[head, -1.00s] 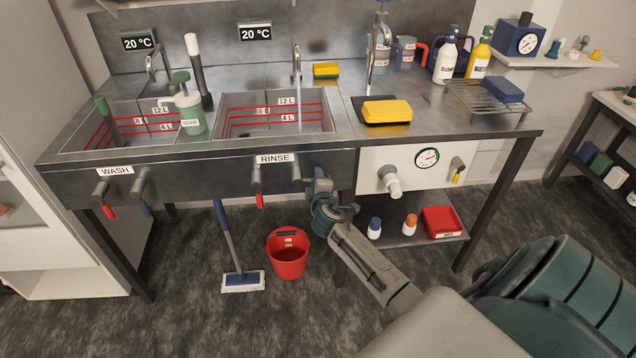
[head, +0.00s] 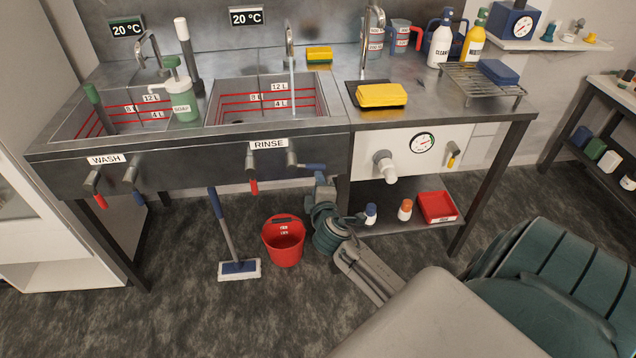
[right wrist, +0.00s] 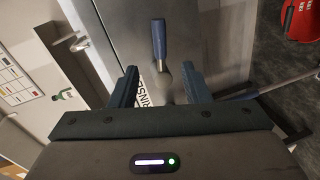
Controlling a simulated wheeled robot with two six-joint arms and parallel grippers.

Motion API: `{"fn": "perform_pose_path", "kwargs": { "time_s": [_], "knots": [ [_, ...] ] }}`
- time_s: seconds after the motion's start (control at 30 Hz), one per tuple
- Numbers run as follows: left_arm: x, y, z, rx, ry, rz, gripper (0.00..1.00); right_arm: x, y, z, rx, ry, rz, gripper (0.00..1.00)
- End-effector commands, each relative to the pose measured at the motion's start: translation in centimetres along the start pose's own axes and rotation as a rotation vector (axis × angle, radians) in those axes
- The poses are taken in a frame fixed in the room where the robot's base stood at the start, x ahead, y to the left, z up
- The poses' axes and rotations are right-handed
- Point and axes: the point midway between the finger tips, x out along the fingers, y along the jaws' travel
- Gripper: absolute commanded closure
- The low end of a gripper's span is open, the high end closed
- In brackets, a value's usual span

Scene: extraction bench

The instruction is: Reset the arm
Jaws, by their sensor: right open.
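My right arm reaches in from the lower right in the head view. Its gripper (head: 321,182) is just below and in front of the rinse sink's blue-handled tap (head: 312,167), whose lever points sideways to the right. In the right wrist view the open jaws (right wrist: 158,80) have nothing between them. The blue lever (right wrist: 158,38) is straight ahead beyond the fingertips and looks apart from them. My left gripper is not in view.
A thin stream runs from the rinse faucet (head: 290,40). A red bucket (head: 284,243) and a blue mop (head: 239,268) are on the floor below. The lower shelf holds a red tray (head: 437,207).

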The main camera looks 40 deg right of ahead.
Motion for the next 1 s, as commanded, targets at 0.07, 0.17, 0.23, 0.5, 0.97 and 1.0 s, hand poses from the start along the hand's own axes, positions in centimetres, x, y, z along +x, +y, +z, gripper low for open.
{"fn": "perform_pose_path", "kwargs": {
  "time_s": [0.07,0.17,0.23,0.5,0.97,1.0],
  "knots": [
    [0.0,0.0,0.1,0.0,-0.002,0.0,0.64,0.0,0.0,0.0,0.0,0.0,0.0,0.57],
    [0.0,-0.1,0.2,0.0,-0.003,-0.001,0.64,0.0,0.0,0.0,0.0,0.0,0.0,0.57],
    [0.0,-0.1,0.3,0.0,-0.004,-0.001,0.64,0.0,0.0,0.0,0.0,0.0,0.0,0.57],
    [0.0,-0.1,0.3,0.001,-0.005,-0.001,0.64,0.3,-3.2,0.7,0.02,-0.005,-0.062,0.57],
    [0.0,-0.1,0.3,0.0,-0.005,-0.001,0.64,-6.8,-34.1,9.9,0.315,-0.178,-0.633,0.57],
    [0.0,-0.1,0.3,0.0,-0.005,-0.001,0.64,-8.3,-36.6,10.8,0.349,-0.207,-0.677,0.57]
  ]
}}
